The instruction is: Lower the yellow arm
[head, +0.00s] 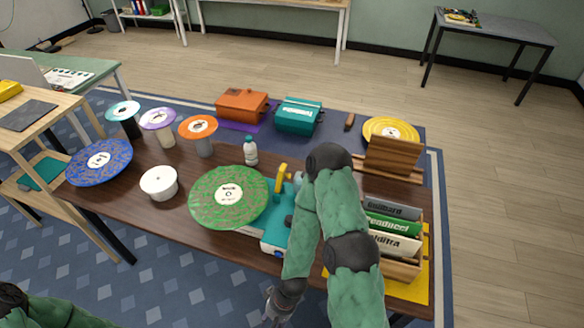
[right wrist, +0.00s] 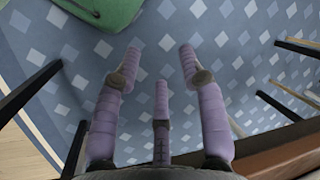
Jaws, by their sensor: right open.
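The yellow arm (head: 281,178) stands up at the back right of a teal turntable (head: 273,237) on the dark wooden table. A large green record (head: 228,196) lies on the turntable. My right arm passes in front of the turntable's right side and hides part of it. My right gripper (head: 277,306) is low at the table's front edge, well apart from the yellow arm. In the right wrist view its three lavender fingers (right wrist: 160,72) are spread and empty above the patterned rug. My left gripper is out of view; only part of my left arm shows at the bottom left.
Right of my arm stands a wooden crate (head: 402,271) of records. A white bottle (head: 250,153) and a white pot (head: 159,183) stand behind and left of the turntable. A blue record (head: 99,162) is at the far left. The table's front edge (right wrist: 290,150) shows beside my right fingers.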

